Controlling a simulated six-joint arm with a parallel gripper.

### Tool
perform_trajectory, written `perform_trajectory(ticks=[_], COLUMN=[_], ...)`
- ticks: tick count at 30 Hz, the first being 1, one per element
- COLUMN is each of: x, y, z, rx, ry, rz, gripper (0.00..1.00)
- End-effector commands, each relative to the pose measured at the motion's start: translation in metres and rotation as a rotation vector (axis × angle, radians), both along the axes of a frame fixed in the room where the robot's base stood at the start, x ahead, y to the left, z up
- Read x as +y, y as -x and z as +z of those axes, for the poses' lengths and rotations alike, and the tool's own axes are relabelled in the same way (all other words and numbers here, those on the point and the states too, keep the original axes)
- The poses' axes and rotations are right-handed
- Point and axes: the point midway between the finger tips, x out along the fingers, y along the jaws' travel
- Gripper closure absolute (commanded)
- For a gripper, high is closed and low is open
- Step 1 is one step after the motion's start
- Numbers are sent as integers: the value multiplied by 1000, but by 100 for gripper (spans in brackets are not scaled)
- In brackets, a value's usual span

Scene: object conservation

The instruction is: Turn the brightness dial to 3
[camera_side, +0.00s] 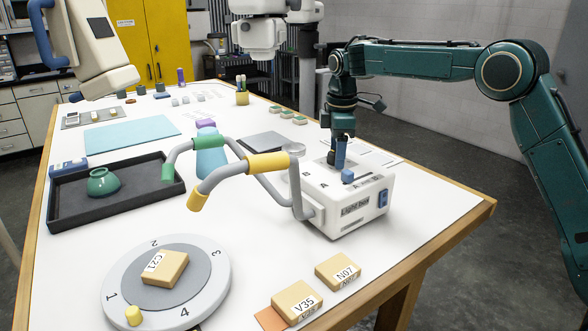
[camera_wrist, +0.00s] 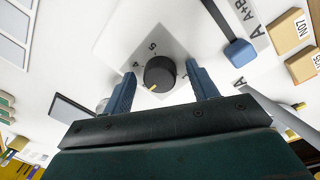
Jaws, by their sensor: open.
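The brightness dial (camera_wrist: 160,75) is a round black knob with a yellow pointer mark on the white light box. In the wrist view its pointer is toward the lower left; the numbers 4 and 5 show beside it, and other numbers are hidden or unreadable. The light box (camera_side: 340,217) stands near the table's right edge. My gripper (camera_wrist: 160,70) is open, with one blue finger on each side of the dial and a visible gap to each. In the side view my gripper (camera_side: 340,152) points down over the box top, and the dial is mostly hidden there.
A blue selector (camera_wrist: 240,52) on the box sits beside the dial, with A and A+B labels. Grey lamp arms with yellow (camera_side: 268,162) and green grips rise left of the box. A numbered turntable (camera_side: 212,290) and blocks V35 (camera_side: 297,302) and N07 (camera_side: 338,270) lie in front.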

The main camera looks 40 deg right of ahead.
Motion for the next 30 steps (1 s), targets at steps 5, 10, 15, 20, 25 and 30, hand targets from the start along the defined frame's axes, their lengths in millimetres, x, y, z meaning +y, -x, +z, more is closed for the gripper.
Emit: perform_trajectory(ticks=[5,10,15,20,25,30], x=[-1,-2,-2,-2,-2,-1], y=[0,-1,-1,-1,0,1], z=[0,0,0,6,31,54], rx=[0,-1,-1,-4,-4,-4], ry=[-1,0,0,0,1,1], rz=[142,280,417,528,522,522], gripper=[41,41,41,41,41,41])
